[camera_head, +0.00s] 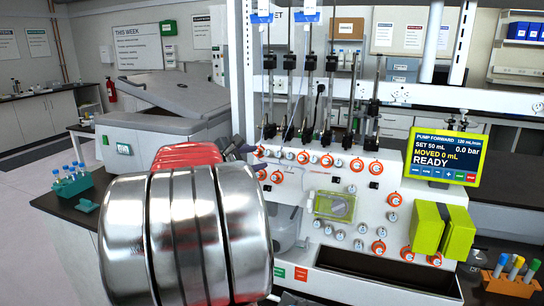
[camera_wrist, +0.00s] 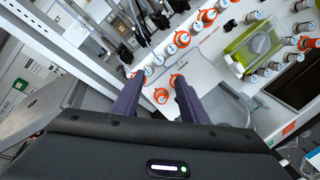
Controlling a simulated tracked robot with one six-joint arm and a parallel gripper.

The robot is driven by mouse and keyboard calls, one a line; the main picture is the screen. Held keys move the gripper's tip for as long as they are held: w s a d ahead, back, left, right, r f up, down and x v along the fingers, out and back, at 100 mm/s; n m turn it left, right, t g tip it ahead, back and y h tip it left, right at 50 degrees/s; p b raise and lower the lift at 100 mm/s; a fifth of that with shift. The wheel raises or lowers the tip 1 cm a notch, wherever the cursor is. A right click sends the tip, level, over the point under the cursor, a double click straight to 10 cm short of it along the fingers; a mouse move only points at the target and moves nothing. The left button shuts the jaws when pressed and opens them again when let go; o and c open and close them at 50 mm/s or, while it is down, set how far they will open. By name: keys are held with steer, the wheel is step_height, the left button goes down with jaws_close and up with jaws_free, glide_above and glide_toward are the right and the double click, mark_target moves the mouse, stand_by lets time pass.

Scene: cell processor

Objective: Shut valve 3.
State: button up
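The processor's white panel (camera_head: 315,185) carries several small round valve knobs, some with orange rings. The numbers on them are too small for me to read, so I cannot tell which is valve 3. In the wrist view, my gripper (camera_wrist: 157,78) is open, its two dark purple fingers apart and pointing at the panel. An orange-ringed knob (camera_wrist: 161,95) shows between the fingers, and another (camera_wrist: 176,80) is close to the right fingertip. I cannot tell whether either is touched. In the head view my arm hides most of the gripper; a purple finger shows beside the panel's left end.
A yellow-green pump screen (camera_head: 445,156) reads READY, 0.0 bar. Vertical rods and tubes (camera_head: 310,90) rise above the knob rows. A green-and-clear pump head (camera_head: 335,206) sits mid-panel. A grey lidded machine (camera_head: 165,115) stands to the left, and an orange tube rack (camera_head: 510,283) at lower right.

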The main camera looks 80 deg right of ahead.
mark_target(278, 155)
steer(key=x, duration=1.3)
steer(key=shift+s+d+f, duration=0.1)
steer(key=shift+d+f, duration=0.05)
steer(key=shift+d, duration=0.2)
jaws_close()
